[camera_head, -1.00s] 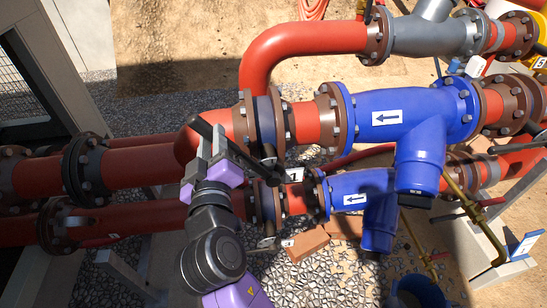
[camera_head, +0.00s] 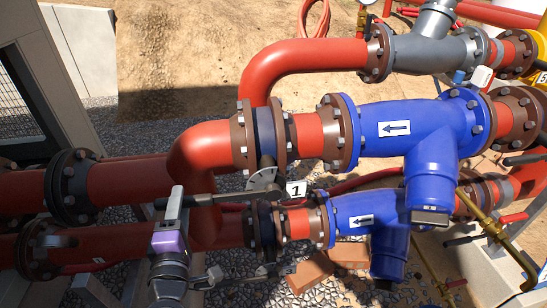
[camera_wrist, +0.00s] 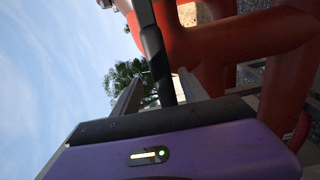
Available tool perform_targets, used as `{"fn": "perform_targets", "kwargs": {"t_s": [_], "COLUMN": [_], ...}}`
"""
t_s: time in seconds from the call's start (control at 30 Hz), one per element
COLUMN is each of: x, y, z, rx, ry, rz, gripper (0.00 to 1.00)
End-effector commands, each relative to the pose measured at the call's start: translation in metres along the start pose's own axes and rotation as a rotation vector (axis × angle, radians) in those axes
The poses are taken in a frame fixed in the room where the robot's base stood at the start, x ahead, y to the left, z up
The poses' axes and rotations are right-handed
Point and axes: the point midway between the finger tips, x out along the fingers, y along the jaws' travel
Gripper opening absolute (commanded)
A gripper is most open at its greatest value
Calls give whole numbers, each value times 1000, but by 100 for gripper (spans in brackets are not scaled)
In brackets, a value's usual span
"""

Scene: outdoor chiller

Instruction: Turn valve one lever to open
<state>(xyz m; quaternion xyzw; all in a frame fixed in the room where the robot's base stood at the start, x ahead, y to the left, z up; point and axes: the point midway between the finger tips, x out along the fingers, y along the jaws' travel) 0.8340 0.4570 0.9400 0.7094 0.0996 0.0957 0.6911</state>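Valve one sits between brown flanges on the upper red pipe, with a white "1" tag (camera_head: 296,188) beside it. Its dark lever (camera_head: 215,199) reaches left from the notched plate (camera_head: 263,180), roughly along the pipe and below it. My gripper (camera_head: 174,200), grey fingers on a purple body, stands upright at the lever's outer end. In the wrist view, the black lever (camera_wrist: 152,45) runs down between the two fingers of my gripper (camera_wrist: 158,88). Gaps show on both sides, so the gripper looks open around it. Any contact with a finger is hidden.
A second dark valve (camera_head: 264,228) is on the lower red pipe, close below. Blue strainers (camera_head: 405,125) with arrow labels are to the right. A grey-framed cabinet (camera_head: 60,75) stands at the left. Gravel and bricks (camera_head: 311,272) lie beneath.

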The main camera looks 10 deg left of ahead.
Motion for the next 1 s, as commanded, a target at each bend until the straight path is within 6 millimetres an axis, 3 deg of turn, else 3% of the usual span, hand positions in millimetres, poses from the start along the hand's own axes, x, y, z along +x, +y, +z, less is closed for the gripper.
{"fn": "perform_targets", "kwargs": {"t_s": [0.13,0.27,0.63,1.0], "x": [0,0,-4,-44], "y": [1,1,1,2], "z": [-1,-1,-1,-2], "rx": [2,2,3,3], "ry": [2,2,4,5], "rz": [1,1,1,1], "gripper": [51,73,73,73]}}
